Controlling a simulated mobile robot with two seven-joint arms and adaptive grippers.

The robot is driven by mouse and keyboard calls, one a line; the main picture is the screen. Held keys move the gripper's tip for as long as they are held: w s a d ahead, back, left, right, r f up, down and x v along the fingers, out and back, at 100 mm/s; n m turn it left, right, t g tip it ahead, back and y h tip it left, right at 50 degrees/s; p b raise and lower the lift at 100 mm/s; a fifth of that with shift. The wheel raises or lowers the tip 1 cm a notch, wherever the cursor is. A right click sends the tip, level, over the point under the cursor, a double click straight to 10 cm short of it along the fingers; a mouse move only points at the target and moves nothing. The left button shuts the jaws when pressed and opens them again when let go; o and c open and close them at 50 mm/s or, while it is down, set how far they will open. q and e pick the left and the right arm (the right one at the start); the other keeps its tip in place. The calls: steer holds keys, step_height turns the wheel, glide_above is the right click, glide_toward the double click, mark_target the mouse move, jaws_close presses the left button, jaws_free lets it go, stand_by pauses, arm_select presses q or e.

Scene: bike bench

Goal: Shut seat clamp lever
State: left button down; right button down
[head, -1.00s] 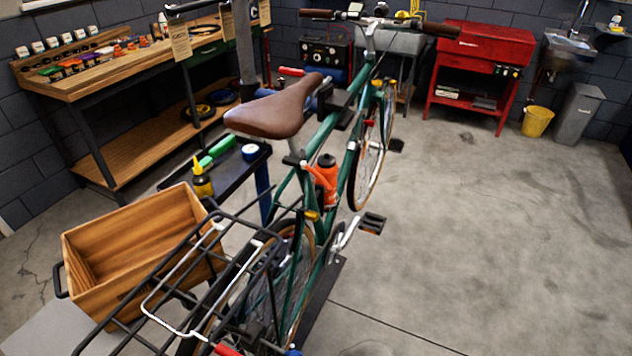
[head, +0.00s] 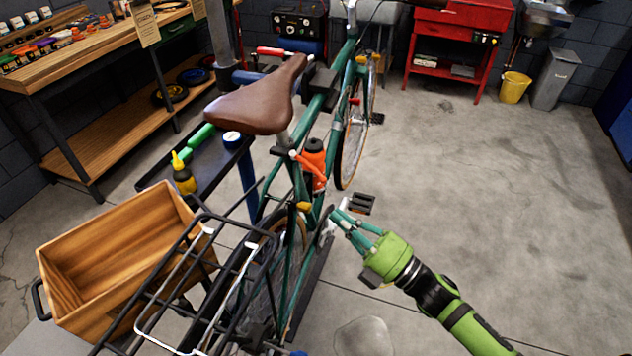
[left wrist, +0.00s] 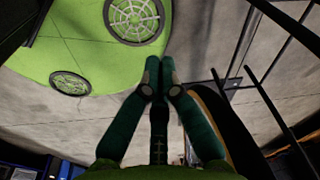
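The seat clamp lever (head: 311,170) is orange-red and sits under the brown saddle (head: 258,98) of the green bike. In the head view it sticks out from the seat tube, slanting down to the right in front of the orange bottle (head: 315,150). My right gripper (head: 338,220) is below and right of the lever, apart from it, near the crank and pedal. Its fingers look spread and empty. My left gripper (left wrist: 160,68) shows only in the left wrist view; its fingertips are together with nothing visible between them.
A black rear rack (head: 180,285) and a wooden crate (head: 60,245) are at the lower left. A narrow tray (head: 165,181) with a yellow-capped bottle (head: 183,178) stands left of the bike. The floor (head: 480,190) to the right is clear.

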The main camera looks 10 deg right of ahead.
steer(key=p+x, duration=0.4)
steer(key=x, duration=0.6)
steer(key=d, duration=0.1)
steer(key=w+d+f, duration=0.1)
steer(key=d, duration=0.1)
steer(key=shift+w+d+f+p, duration=0.2)
steer(key=shift+w+f+p, duration=0.1)
steer(key=shift+w+p, duration=0.1)
steer(key=shift+d, duration=0.15)
